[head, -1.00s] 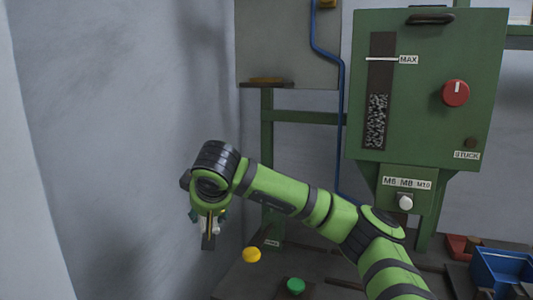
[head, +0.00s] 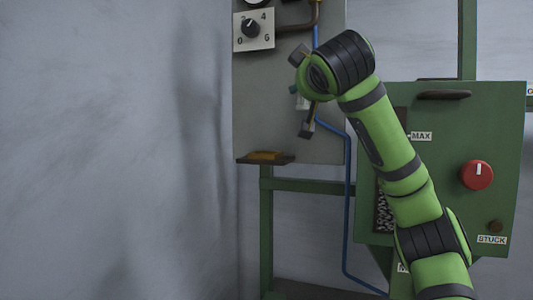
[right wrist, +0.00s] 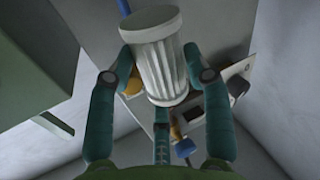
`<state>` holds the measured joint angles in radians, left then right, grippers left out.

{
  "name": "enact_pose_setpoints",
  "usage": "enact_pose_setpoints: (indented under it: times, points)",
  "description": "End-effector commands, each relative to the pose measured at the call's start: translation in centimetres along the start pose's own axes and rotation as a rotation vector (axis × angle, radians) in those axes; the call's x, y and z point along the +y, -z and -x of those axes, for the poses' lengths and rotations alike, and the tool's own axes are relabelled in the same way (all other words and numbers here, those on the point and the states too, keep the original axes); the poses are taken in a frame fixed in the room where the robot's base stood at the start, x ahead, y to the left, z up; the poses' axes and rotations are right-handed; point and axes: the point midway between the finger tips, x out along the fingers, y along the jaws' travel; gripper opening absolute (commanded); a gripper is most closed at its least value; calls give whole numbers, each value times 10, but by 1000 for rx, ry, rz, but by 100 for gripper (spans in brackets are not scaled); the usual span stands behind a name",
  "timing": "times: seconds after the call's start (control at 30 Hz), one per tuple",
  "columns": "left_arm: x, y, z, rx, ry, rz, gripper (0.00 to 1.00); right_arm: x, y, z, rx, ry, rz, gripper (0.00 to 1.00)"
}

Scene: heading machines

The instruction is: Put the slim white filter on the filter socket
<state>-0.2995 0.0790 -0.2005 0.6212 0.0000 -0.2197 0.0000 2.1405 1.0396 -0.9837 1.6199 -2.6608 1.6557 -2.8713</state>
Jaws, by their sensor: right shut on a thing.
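The slim white filter (right wrist: 157,62) is a ribbed white cylinder with a wider smooth cap. In the right wrist view it sits between the teal fingers of my right gripper (right wrist: 158,88), which is shut on it. In the head view the right gripper (head: 301,99) is raised in front of the grey wall panel; only a small whitish bit of the filter shows there, mostly hidden by the wrist. I cannot make out the filter socket; my arm covers part of the panel. My left gripper is not in view.
The grey panel (head: 262,105) carries a dial (head: 252,29), pipes and a blue hose (head: 347,190). A small ledge (head: 266,158) juts out below it. A green machine box (head: 440,165) with a red knob (head: 477,175) stands at right. The left side is bare wall.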

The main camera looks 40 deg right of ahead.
Motion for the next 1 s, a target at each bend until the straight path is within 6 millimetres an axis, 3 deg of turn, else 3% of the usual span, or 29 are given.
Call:
enact_pose_setpoints:
  times: [0.07,0.17,0.6,0.77,1.0]
  points:
    - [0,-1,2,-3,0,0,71,3,2,-1,5,-8,1,12]
    - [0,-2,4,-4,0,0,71,-8,-2,-10,3,-9,5,12]
    - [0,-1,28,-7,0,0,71,-89,-33,-69,3,-7,3,12]
    - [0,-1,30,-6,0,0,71,-98,-39,-76,6,-8,1,12]
    - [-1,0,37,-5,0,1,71,-107,-70,-76,5,-8,3,12]
